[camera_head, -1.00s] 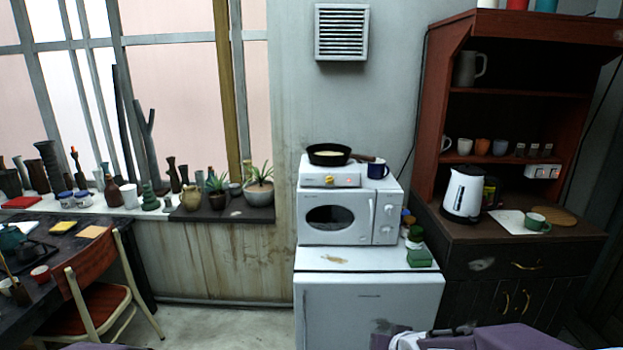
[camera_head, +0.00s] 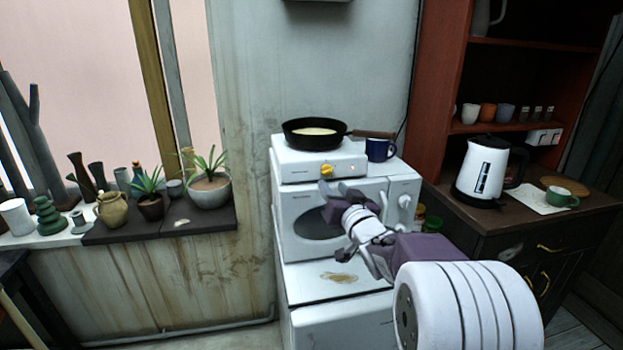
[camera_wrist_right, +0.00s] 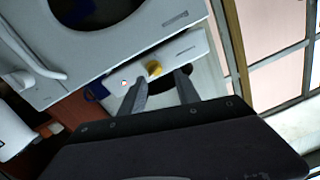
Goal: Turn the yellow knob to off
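The yellow knob (camera_head: 327,171) is on the front of a white hot plate (camera_head: 296,172) that stands on the microwave. It also shows in the right wrist view (camera_wrist_right: 154,69). A small red light (camera_wrist_right: 124,83) is beside it on the panel. My right gripper (camera_head: 335,189) is in front of the microwave, just below the knob in the head view. Its fingers are spread and empty. In the right wrist view the knob appears between the fingertips (camera_wrist_right: 160,76), beyond them; the exact distance is unclear. My left gripper is not in view.
A black frying pan (camera_head: 313,132) sits on the hot plate, its handle pointing right. A blue mug (camera_head: 380,149) is right of the hot plate. The microwave (camera_head: 296,221) stands on a white fridge (camera_head: 342,325). A white kettle (camera_head: 481,172) is on the cabinet at right.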

